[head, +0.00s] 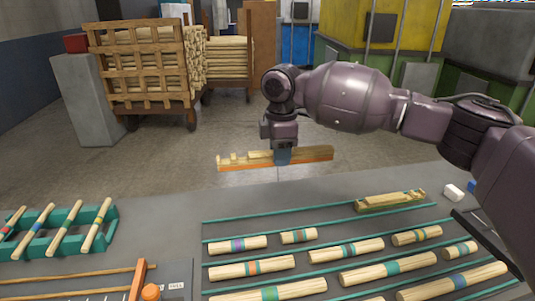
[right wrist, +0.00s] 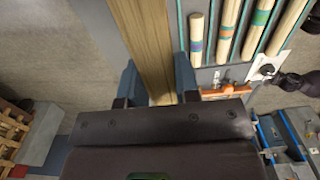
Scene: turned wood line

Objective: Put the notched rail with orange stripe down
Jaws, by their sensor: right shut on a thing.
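The notched rail with orange stripe (head: 236,162) is a long pale wooden strip with steps along its top and an orange band along its lower side. My right gripper (head: 283,158) is shut on it near its middle and holds it roughly level in the air, past the far edge of the grey table (head: 165,215). In the right wrist view the rail (right wrist: 148,38) runs between the two blue-grey fingers of the gripper (right wrist: 158,88).
Striped turned pieces (head: 346,250) lie in rows between green rails on the table. A green rack (head: 35,240) with several striped sticks stands at the left. Another wooden piece (head: 390,201) lies at the back right, near a white block (head: 453,192). Bare table shows between rack and rows.

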